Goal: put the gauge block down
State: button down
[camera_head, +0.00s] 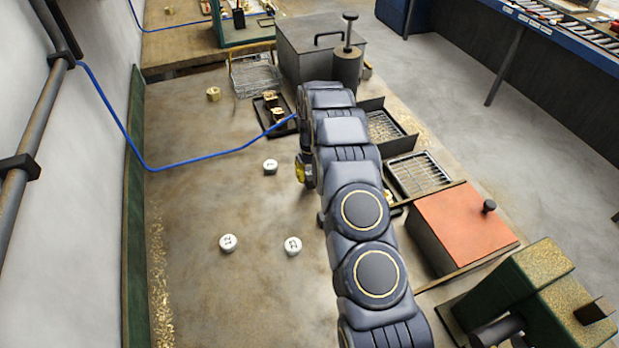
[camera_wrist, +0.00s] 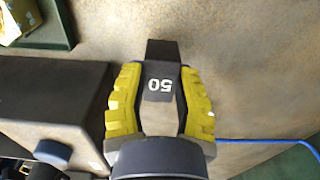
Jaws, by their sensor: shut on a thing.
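The gauge block (camera_wrist: 160,85) shows in the wrist view, marked "50", with a dark far end and a grey metal face. My gripper (camera_wrist: 161,88) has its yellow fingers shut on it, one on each side. In the head view only a bit of my yellow gripper (camera_head: 301,170) shows beside my arm over the bench, and the block is hidden there. In the wrist view brown bench surface lies beyond the block; I cannot tell how high it is held.
A grey lidded box (camera_head: 325,48) stands at the back; a wire basket (camera_head: 255,76) and a dark tray (camera_head: 284,127) of brass parts are nearby. White numbered discs (camera_head: 228,243) sit on the left. An orange-topped box (camera_head: 465,222) is at right. The bench's left half is mostly clear.

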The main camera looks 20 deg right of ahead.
jog(key=shift+f, duration=0.8)
jog(key=shift+f, duration=0.1)
jog(key=c, duration=0.8)
grip_release()
jog(key=shift+c, duration=0.2)
